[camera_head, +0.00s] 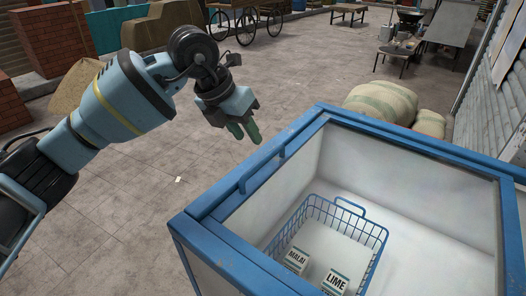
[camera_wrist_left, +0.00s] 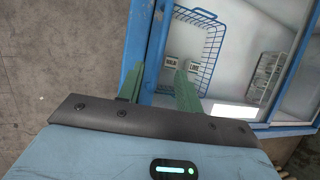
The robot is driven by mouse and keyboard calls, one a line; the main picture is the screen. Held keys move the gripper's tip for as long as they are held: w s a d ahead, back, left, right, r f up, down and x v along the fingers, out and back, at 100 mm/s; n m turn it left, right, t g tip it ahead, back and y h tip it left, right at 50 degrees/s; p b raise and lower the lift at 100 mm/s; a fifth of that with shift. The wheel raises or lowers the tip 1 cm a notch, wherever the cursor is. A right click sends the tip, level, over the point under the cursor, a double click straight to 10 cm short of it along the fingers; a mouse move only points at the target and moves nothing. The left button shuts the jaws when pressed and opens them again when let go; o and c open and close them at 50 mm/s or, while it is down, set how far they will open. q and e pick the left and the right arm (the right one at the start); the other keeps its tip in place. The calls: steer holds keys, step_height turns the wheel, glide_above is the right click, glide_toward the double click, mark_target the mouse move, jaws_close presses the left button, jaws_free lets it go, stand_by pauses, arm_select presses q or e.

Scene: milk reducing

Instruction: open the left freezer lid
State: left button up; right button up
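The chest freezer (camera_head: 185,222) has a blue frame and white inner walls. A blue bar handle (camera_head: 262,168) runs along its left rim. The lid looks like clear glass in a blue frame; I cannot tell for certain how it sits. My left gripper (camera_head: 243,132) is in the air beyond and above the handle, apart from it. In the left wrist view its two green fingers (camera_wrist_left: 158,88) are spread with nothing held, over the freezer's blue left rim (camera_wrist_left: 133,58). My right gripper is in neither view.
A blue wire basket (camera_head: 350,222) inside the freezer holds cartons marked MALAI (camera_head: 297,259) and LIME (camera_head: 335,282). Sacks (camera_head: 381,101) lie behind the freezer. A corrugated wall (camera_head: 500,85) stands at the right.

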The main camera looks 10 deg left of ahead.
mark_target(262, 159)
arm_select(q)
steer(key=shift+x, duration=3.9)
steer(key=shift+c, duration=0.4)
jaws_close()
